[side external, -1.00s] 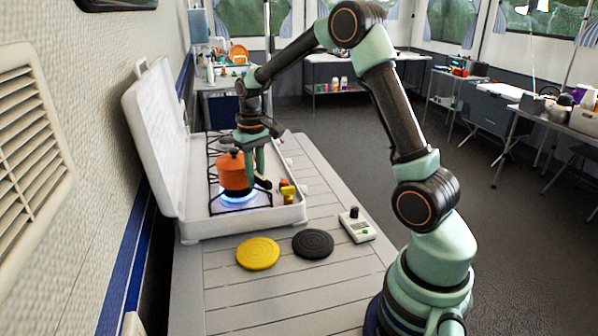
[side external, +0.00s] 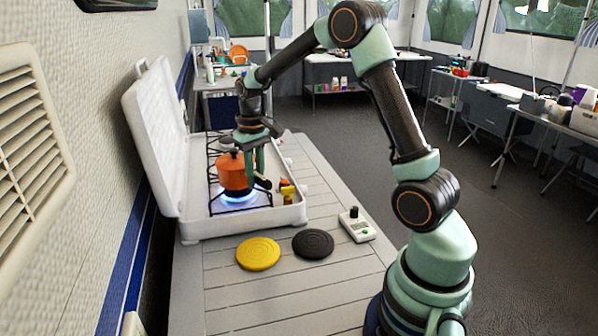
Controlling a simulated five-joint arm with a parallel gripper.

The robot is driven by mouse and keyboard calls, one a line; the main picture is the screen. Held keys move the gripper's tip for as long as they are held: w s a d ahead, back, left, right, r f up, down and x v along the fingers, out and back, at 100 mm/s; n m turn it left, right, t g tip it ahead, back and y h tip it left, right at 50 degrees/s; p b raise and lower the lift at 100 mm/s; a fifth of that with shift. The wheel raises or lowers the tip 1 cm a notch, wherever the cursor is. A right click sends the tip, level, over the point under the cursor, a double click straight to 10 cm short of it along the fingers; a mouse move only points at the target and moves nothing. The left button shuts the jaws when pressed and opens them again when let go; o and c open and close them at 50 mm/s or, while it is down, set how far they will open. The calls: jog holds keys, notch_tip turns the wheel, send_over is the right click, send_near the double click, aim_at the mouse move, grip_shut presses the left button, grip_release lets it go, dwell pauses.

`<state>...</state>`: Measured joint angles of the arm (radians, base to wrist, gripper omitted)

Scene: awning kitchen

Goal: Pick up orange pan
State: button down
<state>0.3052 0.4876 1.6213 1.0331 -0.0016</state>
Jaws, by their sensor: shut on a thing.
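The orange pan (side external: 232,174) sits on the front burner of the white camp stove (side external: 250,218), over a lit blue flame. The pan looks upright. My gripper (side external: 257,178) points down at the right side of the pan. Its green fingers are shut on the pan's dark handle (side external: 263,184), whose end sticks out to the right. The fingers hide part of the handle and of the pan's right side.
A yellow round mat (side external: 258,254) and a black round mat (side external: 313,244) lie on the slatted table in front of the stove. A small white device with a black knob (side external: 357,225) is to their right. The raised stove lid (side external: 160,140) stands at the left.

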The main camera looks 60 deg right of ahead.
jog(key=shift+r, duration=0.15)
jog(key=shift+r, duration=2.9)
